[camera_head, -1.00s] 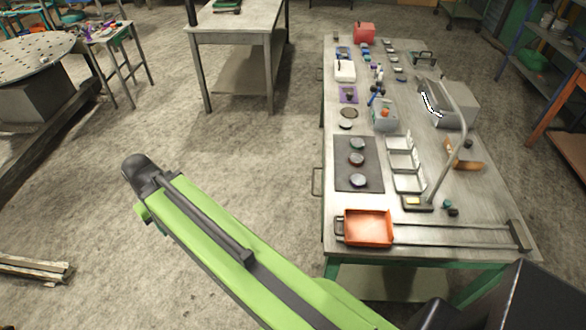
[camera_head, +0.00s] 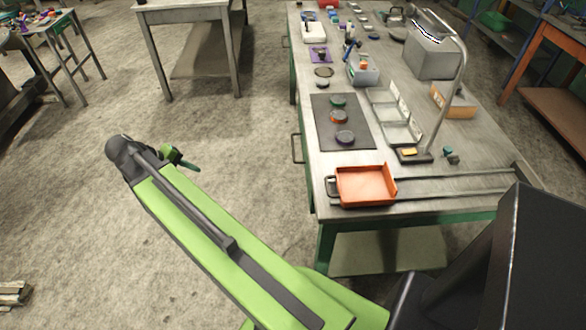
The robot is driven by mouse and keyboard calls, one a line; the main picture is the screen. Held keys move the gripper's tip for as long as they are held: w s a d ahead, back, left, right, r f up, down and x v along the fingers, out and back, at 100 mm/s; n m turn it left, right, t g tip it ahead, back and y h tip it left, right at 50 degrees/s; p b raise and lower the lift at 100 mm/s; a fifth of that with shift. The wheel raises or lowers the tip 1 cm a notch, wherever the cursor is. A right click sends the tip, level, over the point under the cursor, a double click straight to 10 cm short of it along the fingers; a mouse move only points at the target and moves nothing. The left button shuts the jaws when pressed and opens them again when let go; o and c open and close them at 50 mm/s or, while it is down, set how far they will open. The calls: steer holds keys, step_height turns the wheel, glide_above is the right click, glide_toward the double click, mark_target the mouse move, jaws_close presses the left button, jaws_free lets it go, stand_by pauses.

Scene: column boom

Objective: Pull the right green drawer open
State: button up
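The long workbench (camera_head: 421,204) has a grey metal top and a green frame. A bar handle (camera_head: 297,148) sticks out from its left side, nearer to me, where a green front shows only as a thin edge-on strip. A second handle (camera_head: 285,41) is farther back on the same side. I cannot see either drawer face clearly; no drawer stands out from the bench. My green arm reaches up to the left over open floor. My gripper (camera_head: 184,160) shows partly beyond the arm's dark end joint, left of the near handle and apart from it. Its opening cannot be made out.
An orange tray (camera_head: 366,186) sits on the bench's near end by two rails. A dark mat (camera_head: 341,122) with several round pieces, clear bins and a lamp (camera_head: 459,85) are on top. Another table (camera_head: 190,12) stands behind left. The floor between is clear.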

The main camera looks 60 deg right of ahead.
steer(key=s+d+f+m+g+h+b, duration=0.1)
steer(key=s+d+f+g+h+b, duration=0.1)
steer(key=d+f+b, duration=0.35)
steer(key=s+d+f+m+g+h+b, duration=0.1)
steer(key=d+f+h+b, duration=0.15)
steer(key=d+b, duration=0.55)
steer(key=m+g+h+b, duration=0.2)
steer(key=g+h+b, duration=0.15)
steer(key=b, duration=0.25)
glide_toward(293, 147)
steer(key=shift+y, duration=0.5)
steer(key=b+x, duration=0.3)
steer(key=x, duration=0.7)
steer(key=shift+w+d, duration=0.15)
steer(key=shift+d, duration=0.05)
steer(key=shift+c, duration=0.2)
jaws_close()
